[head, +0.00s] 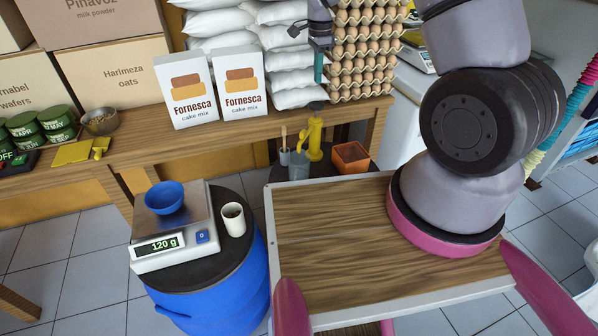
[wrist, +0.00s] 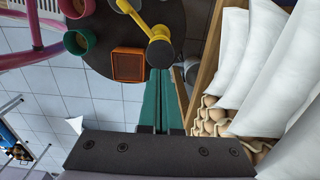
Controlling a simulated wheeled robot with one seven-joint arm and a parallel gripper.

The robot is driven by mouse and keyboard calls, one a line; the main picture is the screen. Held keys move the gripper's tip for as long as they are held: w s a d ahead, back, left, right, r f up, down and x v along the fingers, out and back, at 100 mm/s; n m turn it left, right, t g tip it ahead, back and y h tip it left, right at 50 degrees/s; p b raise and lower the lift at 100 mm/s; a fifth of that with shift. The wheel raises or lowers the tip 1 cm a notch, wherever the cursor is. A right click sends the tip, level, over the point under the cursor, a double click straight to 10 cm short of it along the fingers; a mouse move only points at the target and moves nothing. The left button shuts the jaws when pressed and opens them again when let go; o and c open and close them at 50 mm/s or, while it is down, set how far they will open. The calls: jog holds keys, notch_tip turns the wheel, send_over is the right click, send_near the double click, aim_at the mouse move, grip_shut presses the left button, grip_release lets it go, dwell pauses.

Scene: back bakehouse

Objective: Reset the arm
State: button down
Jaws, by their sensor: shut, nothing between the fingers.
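My gripper (head: 318,78) is raised at the top centre of the head view, in front of the white sacks and left of the stacked egg trays. Its teal fingers are pressed together with nothing between them. In the wrist view the shut fingers (wrist: 159,75) extend up the middle of the picture, and the dark palm fills the bottom.
A blue bowl (head: 165,197) sits on a scale (head: 150,255) reading 120 g, beside a white cup (head: 233,219) on a blue barrel (head: 222,310). Two cake mix boxes (head: 190,88), sacks (head: 297,75) and egg trays (head: 362,50) line the bench (head: 150,130). The wooden deck (head: 330,240) is bare.

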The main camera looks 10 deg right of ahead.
dwell(0.4)
jog(key=s+d+r+n+t+y, duration=0.1)
jog(key=s+d+r+n+t, duration=0.15)
jog(key=s+r, duration=0.65)
jog(key=s+d+r+n+t+y, duration=0.1)
jog(key=s+r+n, duration=0.15)
jog(key=r, duration=1.15)
jog(key=s+d+r+n+t, duration=0.1)
jog(key=s+r+n+t, duration=0.1)
jog(key=s, duration=0.7)
jog(key=s+d+r+n+t, duration=0.1)
jog(key=s+r+n, duration=0.3)
jog(key=s+r, duration=0.3)
jog(key=shift+s+d+n+t, duration=0.15)
jog(key=shift+s+n+t, duration=0.25)
jog(key=shift+s, duration=0.45)
